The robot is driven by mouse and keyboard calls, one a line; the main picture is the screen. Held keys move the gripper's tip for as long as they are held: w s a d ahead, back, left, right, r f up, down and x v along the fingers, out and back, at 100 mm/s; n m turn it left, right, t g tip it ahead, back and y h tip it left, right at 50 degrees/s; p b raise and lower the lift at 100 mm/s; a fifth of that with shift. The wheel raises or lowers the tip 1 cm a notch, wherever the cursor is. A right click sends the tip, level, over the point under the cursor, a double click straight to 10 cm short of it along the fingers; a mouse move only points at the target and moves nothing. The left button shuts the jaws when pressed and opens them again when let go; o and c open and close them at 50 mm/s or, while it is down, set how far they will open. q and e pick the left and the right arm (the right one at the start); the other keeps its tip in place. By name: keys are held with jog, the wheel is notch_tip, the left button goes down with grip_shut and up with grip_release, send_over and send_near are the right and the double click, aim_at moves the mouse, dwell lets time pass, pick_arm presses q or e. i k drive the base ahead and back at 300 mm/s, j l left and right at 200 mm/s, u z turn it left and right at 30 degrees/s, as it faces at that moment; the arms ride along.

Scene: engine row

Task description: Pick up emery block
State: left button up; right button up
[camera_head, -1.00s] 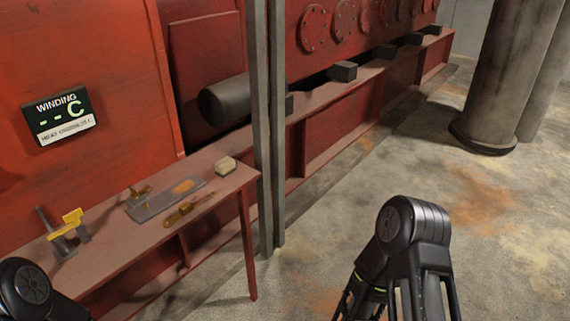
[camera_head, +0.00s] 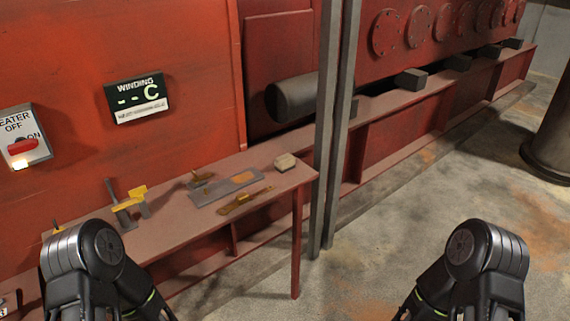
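A small pale beige block (camera_head: 285,161), which looks like the emery block, sits on the red bench (camera_head: 212,168) near its right end. Nothing touches it. My two arms show as black links at the bottom left and bottom right of the head view. The left arm overlaps the near left part of the bench, and the right arm is over the floor, well right of the bench. Both grippers are outside the picture.
A grey plate (camera_head: 225,188) and a brass-coloured tool (camera_head: 244,200) lie left of the block. A yellow-and-grey clamp-like tool (camera_head: 129,204) stands farther left. A grey post (camera_head: 338,130) rises just right of the bench.

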aim_at(283, 163)
jog(key=i+l, duration=0.3)
jog(key=l, duration=0.15)
jog(key=i+l, duration=0.35)
jog(key=i+l+u, duration=0.1)
jog(key=l+u, duration=0.2)
jog(key=u, duration=1.05)
